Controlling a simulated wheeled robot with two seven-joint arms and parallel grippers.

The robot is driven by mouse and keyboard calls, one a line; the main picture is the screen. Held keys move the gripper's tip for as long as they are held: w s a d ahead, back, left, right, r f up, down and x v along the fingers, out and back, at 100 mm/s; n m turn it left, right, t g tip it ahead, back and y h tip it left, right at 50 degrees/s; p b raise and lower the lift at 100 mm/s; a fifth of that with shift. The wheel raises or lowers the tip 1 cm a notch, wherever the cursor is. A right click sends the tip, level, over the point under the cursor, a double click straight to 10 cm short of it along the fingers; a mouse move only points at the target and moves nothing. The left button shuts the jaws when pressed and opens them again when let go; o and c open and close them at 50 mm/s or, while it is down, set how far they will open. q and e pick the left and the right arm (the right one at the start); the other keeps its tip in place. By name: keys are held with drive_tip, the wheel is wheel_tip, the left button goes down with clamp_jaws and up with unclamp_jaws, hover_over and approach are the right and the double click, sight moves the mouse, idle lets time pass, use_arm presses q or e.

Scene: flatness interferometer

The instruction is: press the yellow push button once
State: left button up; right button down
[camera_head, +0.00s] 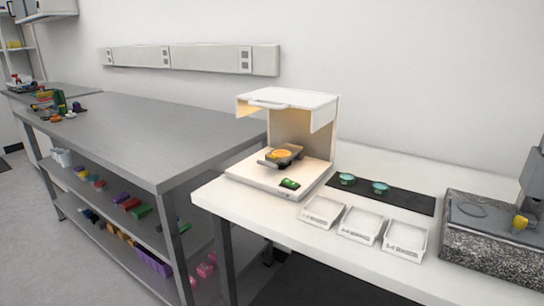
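The white interferometer (316,120) stands on the white table with its hood raised. A round orange-yellow disc (283,154) sits on a dark stage inside it. A small green item, perhaps a display (290,184), is on the front of its base. A small yellow part (520,222) shows at the right edge, low on a grey instrument with a speckled granite base; it may be the yellow push button, but it is too small to be sure. Neither of my grippers is in view.
Three white trays (384,226) lie along the front of the white table (262,218). Two teal-green discs (347,179) rest on a black mat (408,198). The granite base (490,248) fills the right end. A steel bench (150,135) stands left, its top mostly clear.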

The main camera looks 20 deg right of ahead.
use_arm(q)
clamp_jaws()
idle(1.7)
